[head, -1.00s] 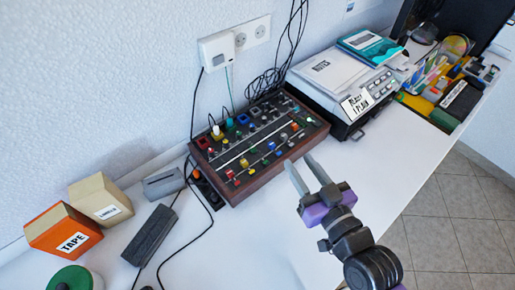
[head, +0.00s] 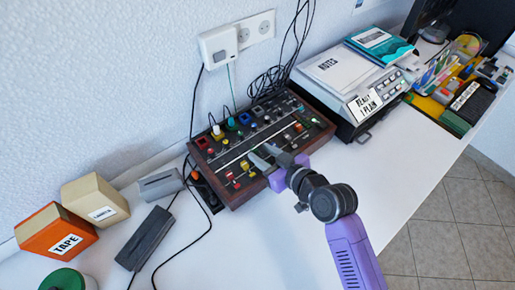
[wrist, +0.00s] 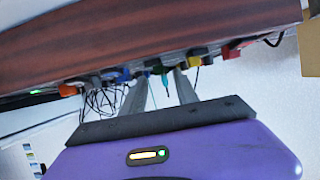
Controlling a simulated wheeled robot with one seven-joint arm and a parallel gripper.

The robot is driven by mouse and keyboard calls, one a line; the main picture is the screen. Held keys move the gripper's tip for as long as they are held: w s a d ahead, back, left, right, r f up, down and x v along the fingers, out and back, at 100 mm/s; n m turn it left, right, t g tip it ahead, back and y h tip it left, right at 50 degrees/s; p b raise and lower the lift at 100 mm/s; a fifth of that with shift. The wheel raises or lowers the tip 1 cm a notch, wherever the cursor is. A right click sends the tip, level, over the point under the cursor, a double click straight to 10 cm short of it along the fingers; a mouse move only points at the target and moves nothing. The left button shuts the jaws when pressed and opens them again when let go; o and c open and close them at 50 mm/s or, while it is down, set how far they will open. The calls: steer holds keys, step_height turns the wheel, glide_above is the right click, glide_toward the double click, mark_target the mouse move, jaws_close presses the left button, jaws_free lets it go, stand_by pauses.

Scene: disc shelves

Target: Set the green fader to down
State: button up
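The mixer panel (head: 222,163) is a dark box with a wooden rim and rows of coloured knobs and fader caps. In the wrist view a small green fader cap (wrist: 165,81) shows between my two fingers, with a yellow cap (wrist: 195,62) to its right and a blue cap (wrist: 122,75) to its left. My gripper (head: 262,155) is over the front part of the panel; its fingers stand apart, one on each side of the green cap. I cannot tell whether they touch it. In the head view my fingers hide the green cap.
A printer-like device (head: 350,98) stands to the right, with cables (head: 268,82) behind. A dark grey block (head: 145,238) and an orange tape box (head: 55,232) are at left. The front table is clear.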

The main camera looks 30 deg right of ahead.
mark_target(254, 150)
steer(key=shift+x, duration=1.45)
jaws_close()
stand_by(0.3)
